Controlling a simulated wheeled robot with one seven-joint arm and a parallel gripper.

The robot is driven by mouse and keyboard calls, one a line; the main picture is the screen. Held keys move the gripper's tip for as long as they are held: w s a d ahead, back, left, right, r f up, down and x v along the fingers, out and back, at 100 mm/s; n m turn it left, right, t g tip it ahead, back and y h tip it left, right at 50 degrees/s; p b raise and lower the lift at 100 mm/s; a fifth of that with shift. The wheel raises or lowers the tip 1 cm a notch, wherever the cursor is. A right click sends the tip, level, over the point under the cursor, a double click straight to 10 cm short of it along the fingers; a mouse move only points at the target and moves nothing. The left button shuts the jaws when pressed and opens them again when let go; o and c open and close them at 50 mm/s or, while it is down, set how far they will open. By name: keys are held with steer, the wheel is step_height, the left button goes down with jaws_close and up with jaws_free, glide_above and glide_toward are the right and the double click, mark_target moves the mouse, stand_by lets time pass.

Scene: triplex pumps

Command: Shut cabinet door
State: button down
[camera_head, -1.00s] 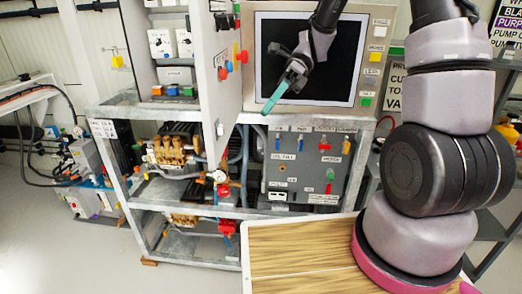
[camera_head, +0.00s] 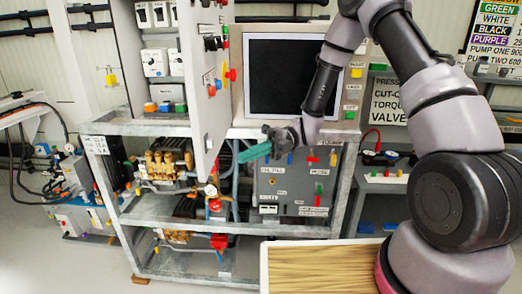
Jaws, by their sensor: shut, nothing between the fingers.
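The cabinet door (camera_head: 207,85) is a pale grey panel with several coloured knobs and buttons on its face. It stands open, swung outward from the right side of the cabinet (camera_head: 128,60), so the switches and sockets inside show. My gripper (camera_head: 242,155) has teal fingers that are shut and empty. It points left, just right of the door's lower part, in front of the bench below the screen. A gap shows between the fingertips and the door, though I cannot tell the depth exactly.
A metal frame (camera_head: 152,128) holds brass pumps (camera_head: 160,165) below the cabinet. A dark screen (camera_head: 285,77) stands behind my arm. A grey control box (camera_head: 290,190) sits under it. A wooden board (camera_head: 315,270) lies in the foreground.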

mark_target(208, 164)
steer(key=a, duration=0.1)
steer(key=s+a, duration=0.1)
steer(key=a, duration=0.3)
steer(key=shift+s, duration=0.35)
steer(key=shift+a, duration=0.5)
